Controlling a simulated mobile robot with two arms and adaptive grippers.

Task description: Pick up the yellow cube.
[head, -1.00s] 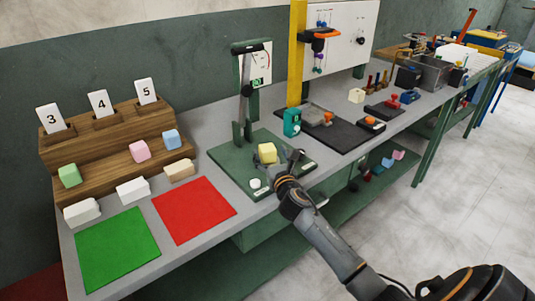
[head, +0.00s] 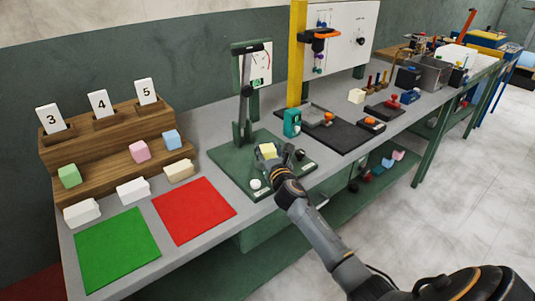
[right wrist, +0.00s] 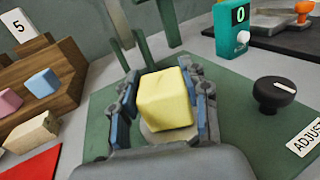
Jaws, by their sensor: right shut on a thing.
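The yellow cube (head: 268,150) is on the green press base (head: 228,161), over a pale round plate that shows in the right wrist view. My right gripper (head: 270,158) reaches it from the front. In the right wrist view the cube (right wrist: 165,99) sits between the two blue-padded fingers of the gripper (right wrist: 163,107), which are shut on it. I cannot tell whether the cube is lifted off the plate. My left gripper is not in view.
A black knob (right wrist: 274,94) and a teal display box (head: 292,122) stand to the right of the cube. The press column (head: 243,95) rises behind it. A red mat (head: 194,210) and a green mat (head: 118,249) lie to the left. A wooden stepped rack (head: 108,151) holds numbered cards and foam blocks.

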